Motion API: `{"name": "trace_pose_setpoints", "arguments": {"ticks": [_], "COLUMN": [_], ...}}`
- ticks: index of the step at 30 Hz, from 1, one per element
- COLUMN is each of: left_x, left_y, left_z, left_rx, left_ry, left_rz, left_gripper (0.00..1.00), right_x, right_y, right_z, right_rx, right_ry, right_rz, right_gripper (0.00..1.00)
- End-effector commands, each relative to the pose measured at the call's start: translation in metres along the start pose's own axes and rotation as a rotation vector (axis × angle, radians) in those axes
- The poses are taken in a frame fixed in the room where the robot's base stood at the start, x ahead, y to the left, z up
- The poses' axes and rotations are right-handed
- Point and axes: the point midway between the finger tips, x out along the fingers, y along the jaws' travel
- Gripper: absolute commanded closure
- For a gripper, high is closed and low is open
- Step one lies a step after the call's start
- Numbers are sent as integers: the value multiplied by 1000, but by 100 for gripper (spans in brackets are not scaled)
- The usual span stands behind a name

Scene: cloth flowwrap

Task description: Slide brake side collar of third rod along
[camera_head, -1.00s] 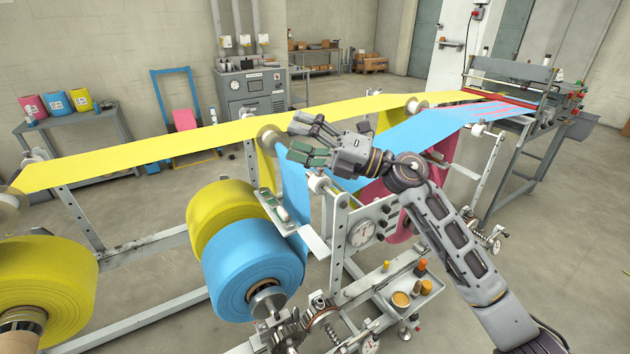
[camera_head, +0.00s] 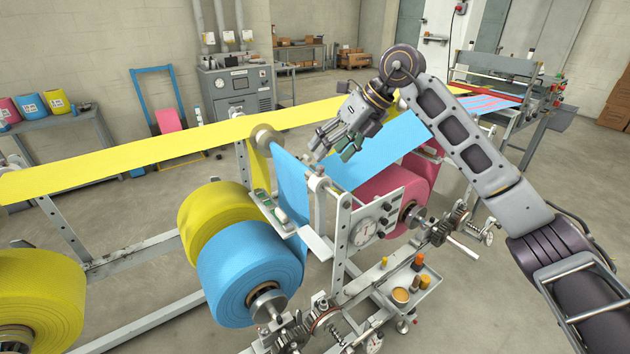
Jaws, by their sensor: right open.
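My right gripper (camera_head: 332,151) is open and empty, fingers pointing down and left, above the blue web (camera_head: 385,150). The pink roll (camera_head: 378,188) sits lower, partly hidden by a dial panel. A dark hub (camera_head: 411,217) and a rod with gears (camera_head: 440,229) stick out from its near side. The blue roll (camera_head: 240,268) has a metal rod end and hub (camera_head: 266,303) with gears beside it. A yellow roll (camera_head: 212,215) stands behind it. I cannot tell which piece is the brake side collar. My gripper touches none of these rods. My left gripper is not in view.
A dial panel (camera_head: 366,232) and a tray of small parts (camera_head: 418,295) stand in front of the pink roll. The yellow web (camera_head: 130,155) runs across to the machine at the back right. Another yellow roll (camera_head: 45,285) stands at front left.

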Motion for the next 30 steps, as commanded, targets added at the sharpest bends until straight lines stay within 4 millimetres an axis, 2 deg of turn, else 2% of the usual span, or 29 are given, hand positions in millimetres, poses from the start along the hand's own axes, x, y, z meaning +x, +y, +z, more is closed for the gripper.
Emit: {"name": "trace_pose_setpoints", "arguments": {"ticks": [3,10,22,30], "left_x": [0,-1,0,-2], "left_y": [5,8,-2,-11], "left_z": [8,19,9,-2], "left_rx": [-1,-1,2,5], "left_ry": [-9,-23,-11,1], "left_rz": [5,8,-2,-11], "left_gripper": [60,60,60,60], "right_x": [-15,-25,-22,-4], "right_y": [-14,-25,-25,-27], "right_z": [-2,-5,-5,-6], "right_rx": [11,23,23,23], "right_ry": [34,62,62,62], "right_rz": [-83,-139,-136,-136], "right_gripper": [30,30,30,30]}}
